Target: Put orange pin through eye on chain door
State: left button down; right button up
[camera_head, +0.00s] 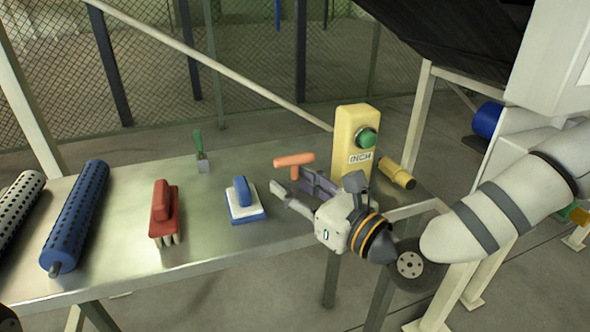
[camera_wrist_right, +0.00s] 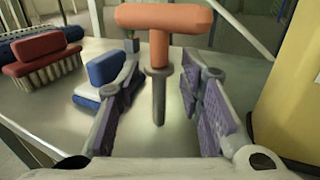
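The orange pin (camera_head: 295,161) has a T-shaped handle and stands upright at the right part of the metal table. In the right wrist view its orange handle (camera_wrist_right: 163,19) is at the top, and its grey shaft points down between my fingers. My right gripper (camera_head: 291,182) is open around the shaft, with a gap on both sides in the wrist view (camera_wrist_right: 160,88). I cannot tell what supports the pin's lower end. I cannot make out the eye or the chain door.
A yellow INCH button box (camera_head: 352,135) stands close behind my right gripper, with a yellow cylinder (camera_head: 397,174) beside it. A blue-and-white brush (camera_head: 243,200), red brush (camera_head: 164,212), green-handled tool (camera_head: 201,152) and blue roller (camera_head: 75,215) sit to the left on the table (camera_head: 115,215).

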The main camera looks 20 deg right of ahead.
grip_shut()
